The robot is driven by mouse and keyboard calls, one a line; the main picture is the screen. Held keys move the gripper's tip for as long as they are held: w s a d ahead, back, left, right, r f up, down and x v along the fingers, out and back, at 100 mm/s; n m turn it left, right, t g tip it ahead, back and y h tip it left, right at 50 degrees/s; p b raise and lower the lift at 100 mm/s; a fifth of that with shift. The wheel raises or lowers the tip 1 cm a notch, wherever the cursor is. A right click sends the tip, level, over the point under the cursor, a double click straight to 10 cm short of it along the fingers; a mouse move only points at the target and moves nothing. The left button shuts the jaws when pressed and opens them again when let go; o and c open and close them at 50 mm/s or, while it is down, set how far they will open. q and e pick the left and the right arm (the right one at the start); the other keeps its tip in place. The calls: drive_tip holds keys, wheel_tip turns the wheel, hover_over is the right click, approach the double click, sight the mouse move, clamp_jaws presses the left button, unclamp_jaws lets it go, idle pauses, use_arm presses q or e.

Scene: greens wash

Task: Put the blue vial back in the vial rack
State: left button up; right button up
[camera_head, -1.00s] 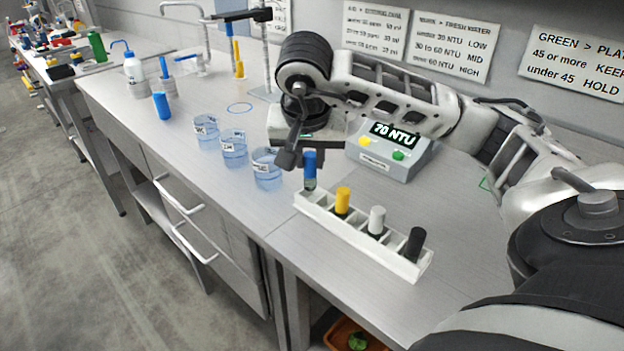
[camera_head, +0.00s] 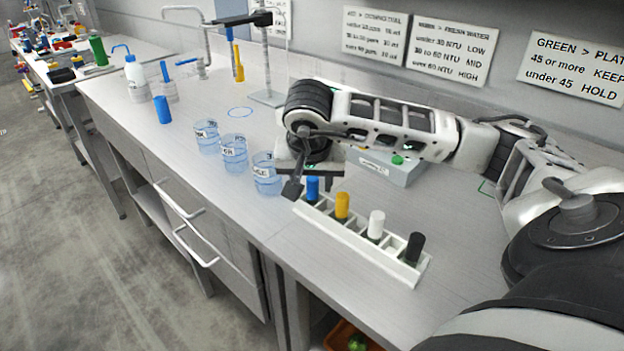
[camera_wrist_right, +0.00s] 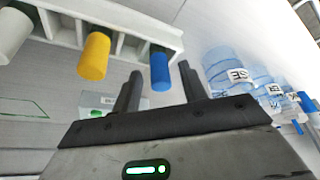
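The blue vial (camera_head: 312,188) stands in the leftmost slot of the white vial rack (camera_head: 405,272), and only its blue cap shows clearly. The cap also shows in the right wrist view (camera_wrist_right: 160,70). Yellow (camera_head: 342,205), white (camera_head: 376,224) and black (camera_head: 414,247) capped vials stand in the same rack. My right gripper (camera_head: 302,181) is at the blue vial. In the right wrist view its two fingers are on either side of the blue cap, with a visible gap on each side, so it looks open. My left gripper is not in view.
Three labelled clear beakers (camera_head: 234,153) stand left of the rack. A turbidity meter (camera_head: 398,170) is behind it, partly hidden by my right arm. A blue cylinder (camera_head: 162,109) stands farther back. The bench's front edge lies close to the rack.

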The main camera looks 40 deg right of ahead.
drive_tip(key=shift+r, duration=0.1)
drive_tip(key=shift+r, duration=0.25)
drive_tip(key=p+v, duration=0.1)
drive_tip(key=v, duration=1)
drive_tip(key=shift+a+r+p, duration=0.2)
drive_tip(key=shift+r+p, duration=0.05)
drive_tip(key=shift+p, duration=0.05)
